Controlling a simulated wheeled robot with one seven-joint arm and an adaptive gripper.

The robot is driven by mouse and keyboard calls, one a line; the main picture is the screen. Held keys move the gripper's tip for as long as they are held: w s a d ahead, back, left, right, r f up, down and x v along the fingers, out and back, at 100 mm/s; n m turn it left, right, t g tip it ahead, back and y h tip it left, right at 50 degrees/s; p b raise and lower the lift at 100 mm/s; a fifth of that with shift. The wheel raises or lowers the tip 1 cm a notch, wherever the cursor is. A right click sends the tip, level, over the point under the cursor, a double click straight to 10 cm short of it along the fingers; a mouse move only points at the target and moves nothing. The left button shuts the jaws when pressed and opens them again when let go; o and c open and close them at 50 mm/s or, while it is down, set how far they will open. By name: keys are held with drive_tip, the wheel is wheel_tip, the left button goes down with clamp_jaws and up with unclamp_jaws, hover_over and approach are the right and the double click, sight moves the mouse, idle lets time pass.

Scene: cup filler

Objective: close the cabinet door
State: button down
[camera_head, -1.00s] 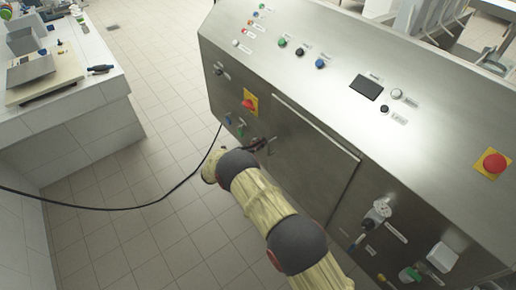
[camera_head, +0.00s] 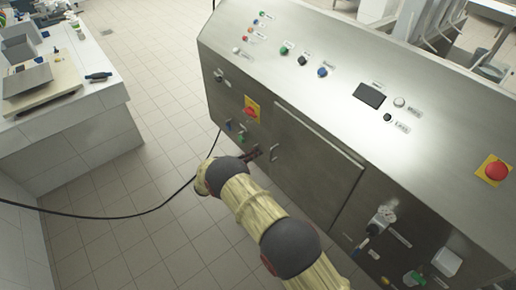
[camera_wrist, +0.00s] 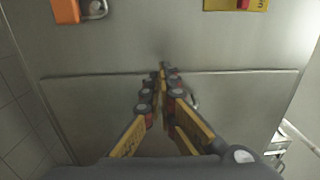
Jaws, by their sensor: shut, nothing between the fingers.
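The cabinet door (camera_head: 318,170) is a grey metal panel on the front of the steel machine, with a bright lip along its top edge. It looks nearly flush; I cannot tell whether it is fully shut. Its small handle (camera_head: 273,153) is near the door's left edge. My gripper (camera_head: 257,154) is shut and empty, just left of the handle in the head view. In the wrist view my fingertips (camera_wrist: 164,70) meet near the seam at the edge of the door (camera_wrist: 95,105), and the handle (camera_wrist: 195,99) shows partly behind the fingers. Contact is unclear.
A red emergency button on a yellow plate (camera_head: 251,109) is above the gripper. A valve (camera_head: 381,220) and connectors stick out right of the door. A black cable (camera_head: 120,216) hangs across the floor. A white counter (camera_head: 75,130) stands left, with open floor between.

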drive_tip(key=w+a, duration=0.1)
drive_tip(key=a, duration=0.7)
drive_tip(key=shift+w+a+p, duration=0.15)
drive_tip(key=shift+a+p, duration=0.15)
drive_tip(key=shift+p, duration=0.05)
